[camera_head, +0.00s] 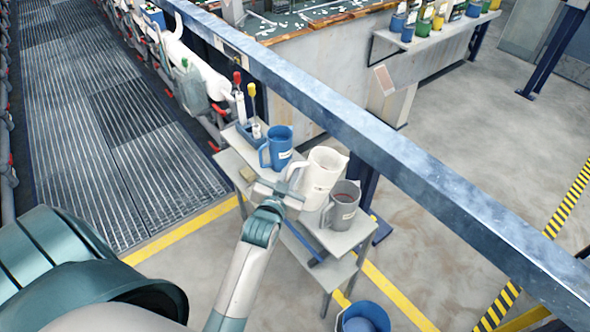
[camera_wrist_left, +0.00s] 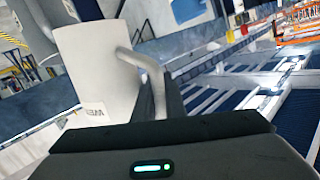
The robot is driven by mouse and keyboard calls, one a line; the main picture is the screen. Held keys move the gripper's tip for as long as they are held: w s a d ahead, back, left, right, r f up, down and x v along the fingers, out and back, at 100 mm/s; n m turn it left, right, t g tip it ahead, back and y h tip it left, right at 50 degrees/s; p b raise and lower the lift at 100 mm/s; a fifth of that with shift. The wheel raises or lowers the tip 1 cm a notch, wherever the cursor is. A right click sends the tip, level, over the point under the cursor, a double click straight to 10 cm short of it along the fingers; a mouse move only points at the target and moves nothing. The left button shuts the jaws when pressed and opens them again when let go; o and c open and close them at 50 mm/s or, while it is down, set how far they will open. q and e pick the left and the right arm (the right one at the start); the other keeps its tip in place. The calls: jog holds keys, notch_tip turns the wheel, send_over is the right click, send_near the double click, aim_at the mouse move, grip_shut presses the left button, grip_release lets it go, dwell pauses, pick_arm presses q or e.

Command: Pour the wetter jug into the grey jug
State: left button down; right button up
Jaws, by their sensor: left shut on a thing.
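The white jug (camera_head: 321,180) is at the cart's top, between the blue jug and the grey jug. It also fills the left of the left wrist view (camera_wrist_left: 95,70), where part of a dark printed label shows. My left gripper (camera_head: 286,190) is shut on its handle. In the left wrist view the dark fingers (camera_wrist_left: 158,100) close around the lower handle. The jug looks upright or slightly tilted; I cannot tell whether it is clear of the shelf. The grey jug (camera_head: 343,207), with a pale label and reddish contents, stands just right of it. My right gripper is out of view.
A blue jug (camera_head: 277,149) stands behind left on the cart (camera_head: 345,238). Bottles with red and yellow tops (camera_head: 252,105) stand at its far end. A long blue rail (camera_head: 400,170) runs close behind the jugs. A blue bucket (camera_head: 363,316) is on the floor in front.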

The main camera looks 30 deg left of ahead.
pick_arm(q)
jog(key=shift+d+r, duration=0.1)
jog(key=shift+r, duration=0.05)
jog(key=shift+p, duration=0.35)
jog(key=shift+s+b, duration=0.15)
jog(key=shift+b, duration=0.15)
jog(key=shift+s+a+r+n+t+b, duration=0.9)
jog(key=shift+s+a+n, duration=0.15)
jog(key=shift+n, duration=0.25)
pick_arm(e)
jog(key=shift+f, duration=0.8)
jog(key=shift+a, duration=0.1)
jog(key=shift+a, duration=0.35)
pick_arm(q)
jog(key=shift+f, duration=0.1)
